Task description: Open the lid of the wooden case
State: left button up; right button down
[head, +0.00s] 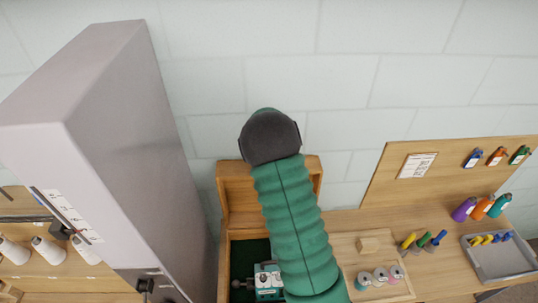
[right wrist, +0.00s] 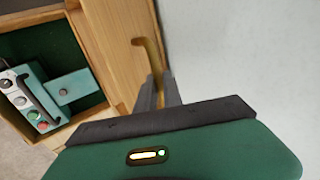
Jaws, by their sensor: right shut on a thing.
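The wooden case (head: 224,262) stands on the worktop, with a dark green lining (head: 250,246) inside. Its lid (head: 234,190) is raised, standing up at the back of the case, so the inside shows. In the right wrist view the lid (right wrist: 108,45) bears a curved brass-coloured handle (right wrist: 148,52). My right gripper (right wrist: 158,88) is closed on the lower part of this handle. In the head view my green right arm covers the gripper, the handle and part of the lid. My left gripper is in neither view.
A teal device (head: 268,281) with knobs sits in the case. A tall grey cabinet (head: 150,170) stands close on the left. To the right are a wooden tray with spools (head: 380,276), coloured bottles (head: 484,208) and a metal tray (head: 500,262). A block wall is behind.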

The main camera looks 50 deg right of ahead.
jog(key=shift+s+a, duration=0.25)
jog(key=shift+a, duration=0.3)
jog(key=c, duration=1.9)
grip_release()
jog(key=o, duration=0.4)
jog(key=shift+w+d+f, duration=0.1)
jog(key=shift+w+d, duration=0.05)
jog(key=shift+w, duration=0.05)
jog(key=shift+w+d+f, duration=0.1)
jog(key=shift+w+d, duration=0.05)
jog(key=shift+d+f, duration=0.1)
jog(key=shift+d, duration=0.1)
jog(key=shift+a+r, duration=0.15)
jog(key=shift+r, duration=0.05)
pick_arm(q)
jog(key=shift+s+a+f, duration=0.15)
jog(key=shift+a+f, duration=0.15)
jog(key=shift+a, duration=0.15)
pick_arm(e)
jog(key=v, duration=1.6)
jog(key=shift+a+r, duration=0.2)
jog(key=shift+r, duration=0.05)
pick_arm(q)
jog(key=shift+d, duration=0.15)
pick_arm(e)
jog(key=shift+d+f, duration=0.1)
jog(key=shift+d, duration=0.1)
